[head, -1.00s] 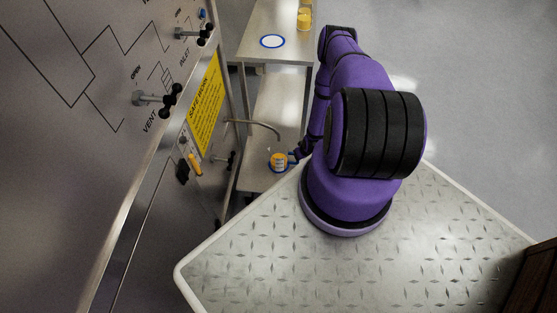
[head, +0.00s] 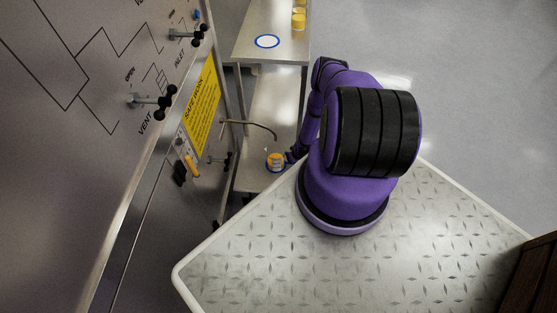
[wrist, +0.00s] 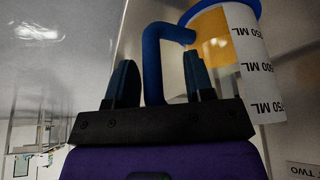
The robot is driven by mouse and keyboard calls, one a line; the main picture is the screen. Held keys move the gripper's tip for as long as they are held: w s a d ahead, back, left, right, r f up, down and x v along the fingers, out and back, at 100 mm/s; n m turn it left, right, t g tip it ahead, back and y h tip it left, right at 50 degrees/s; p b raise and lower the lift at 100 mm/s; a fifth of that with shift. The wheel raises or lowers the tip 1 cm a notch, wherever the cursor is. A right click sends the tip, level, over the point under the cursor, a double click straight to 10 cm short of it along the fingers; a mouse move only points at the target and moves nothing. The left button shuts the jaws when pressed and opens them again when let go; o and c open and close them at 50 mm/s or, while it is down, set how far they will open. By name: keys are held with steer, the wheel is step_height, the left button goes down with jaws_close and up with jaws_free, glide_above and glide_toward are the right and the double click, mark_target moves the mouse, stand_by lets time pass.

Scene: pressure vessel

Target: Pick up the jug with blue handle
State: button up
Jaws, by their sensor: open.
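The jug with the blue handle (head: 276,161) stands on the lower shelf, under the end of a bent spout, inside a blue ring. In the wrist view the jug (wrist: 262,75) is a clear vessel with a blue rim, orange contents and a white label with ML marks. Its blue handle (wrist: 152,62) lies between the two fingers of my gripper (wrist: 162,82). The fingers are open, one on each side of the handle, with visible gaps. In the head view my gripper (head: 291,157) is beside the jug on its right, small and partly hidden by my arm.
A steel panel (head: 60,150) with valve handles and a yellow sign (head: 203,108) stands at the left. The thin spout (head: 250,126) reaches over the jug. Open floor lies at right.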

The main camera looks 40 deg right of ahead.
jaws_close()
steer(key=shift+r, duration=0.15)
stand_by(0.4)
